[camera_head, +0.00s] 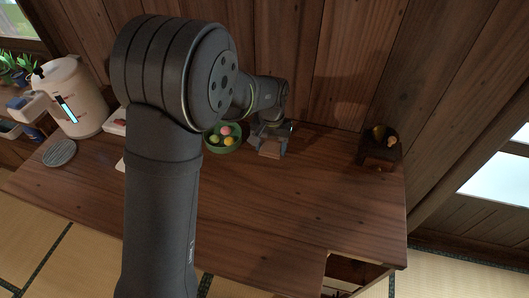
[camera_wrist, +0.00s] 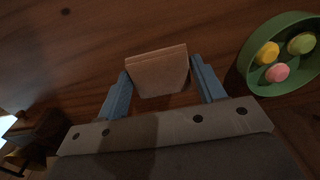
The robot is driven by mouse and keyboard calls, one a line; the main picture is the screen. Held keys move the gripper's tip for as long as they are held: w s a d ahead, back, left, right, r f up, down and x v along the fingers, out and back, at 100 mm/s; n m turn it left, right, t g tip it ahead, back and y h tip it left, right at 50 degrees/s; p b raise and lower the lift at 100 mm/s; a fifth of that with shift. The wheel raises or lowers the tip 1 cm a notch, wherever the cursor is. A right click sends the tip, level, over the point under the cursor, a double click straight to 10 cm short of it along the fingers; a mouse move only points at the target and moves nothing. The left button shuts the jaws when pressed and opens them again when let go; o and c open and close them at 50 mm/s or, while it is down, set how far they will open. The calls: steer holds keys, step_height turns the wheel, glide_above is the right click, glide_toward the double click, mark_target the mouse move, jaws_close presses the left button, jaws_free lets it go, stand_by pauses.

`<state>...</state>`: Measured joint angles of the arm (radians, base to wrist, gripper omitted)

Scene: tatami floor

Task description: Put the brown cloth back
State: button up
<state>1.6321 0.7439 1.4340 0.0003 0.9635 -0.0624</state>
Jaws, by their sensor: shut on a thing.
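The brown cloth (camera_head: 269,150) looks like a small folded pad near the back of the wooden table. My gripper (camera_head: 270,138) is at the cloth, pointing down over the table. In the wrist view, the cloth (camera_wrist: 158,72) sits between the two blue fingers of my gripper (camera_wrist: 161,70), which are shut on its sides. Its upper face and front edge show there. I cannot tell whether the cloth touches the tabletop.
A dark wooden stand (camera_head: 380,152) is at the table's right. The tabletop (camera_head: 300,205) in front is clear.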

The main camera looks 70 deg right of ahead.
mark_target(264, 143)
steer(key=shift+w+d+f, duration=0.35)
steer(key=shift+w+f, duration=0.1)
steer(key=shift+w, duration=0.15)
steer(key=shift+w+d+f, duration=0.3)
steer(key=shift+w+f, duration=0.1)
steer(key=shift+w, duration=0.2)
steer(key=shift+f, duration=1.95)
steer(key=shift+f, duration=0.1)
steer(key=o, duration=0.9)
steer(key=shift+o, duration=0.2)
step_height(264, 143, up, 12)
steer(key=shift+r, duration=0.15)
